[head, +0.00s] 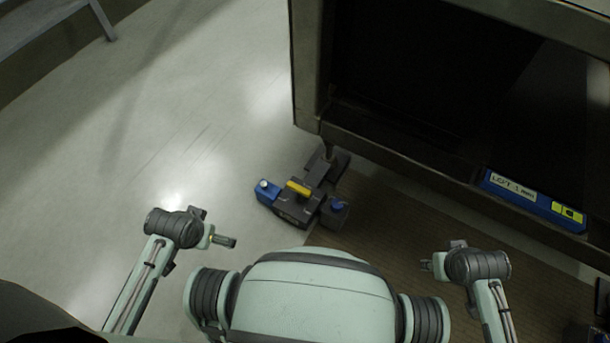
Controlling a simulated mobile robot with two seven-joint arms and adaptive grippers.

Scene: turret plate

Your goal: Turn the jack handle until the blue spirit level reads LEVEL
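The blue spirit level (535,205) lies along the lower front rail of the large dark frame at the right. Its white label seems to read "LEFT 1 mm"; the small print is hard to make out. A yellow-green vial window shows at its right end. A dark jack (290,211) with blue end parts and a yellow bar on top stands on the floor by the frame's near left corner. Which part is its handle is not clear. My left gripper (232,242) is apart from the jack, below and left of it. My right gripper (426,265) is well right of the jack, touching nothing visible. Both look too small to judge their fingers.
The dark frame (305,70) fills the upper right, its lower rail above the floor. A brown ribbed mat (400,220) lies in front of it. The pale floor (180,110) left of the jack is clear. A grey bench (40,20) stands at the far upper left.

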